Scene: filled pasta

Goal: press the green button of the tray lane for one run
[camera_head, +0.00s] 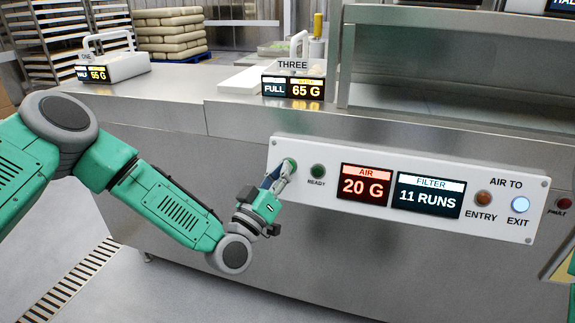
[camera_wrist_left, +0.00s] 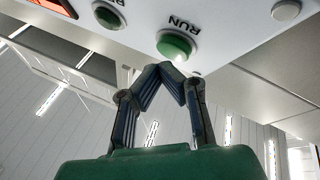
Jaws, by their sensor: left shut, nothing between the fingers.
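The green RUN button (camera_head: 291,162) is at the left end of a white control panel (camera_head: 400,222) on the steel counter's front. It also shows in the left wrist view (camera_wrist_left: 174,45) as a round green cap in a pale ring. My left gripper (camera_head: 283,174) is shut and empty, its fingertips pointing at the button. In the left wrist view my left gripper (camera_wrist_left: 166,68) has its tips together at the button's lower edge; I cannot tell whether they touch it. My right gripper is not in view.
A dark green READY lamp (camera_head: 318,171) sits beside the button. Displays read AIR 20 G (camera_head: 366,186) and FILTER 11 RUNS (camera_head: 428,195). The EXIT lamp (camera_head: 520,204) looks lit; the ENTRY lamp (camera_head: 483,198) is dull orange. A counter display (camera_head: 293,87) reads FULL, 65 G.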

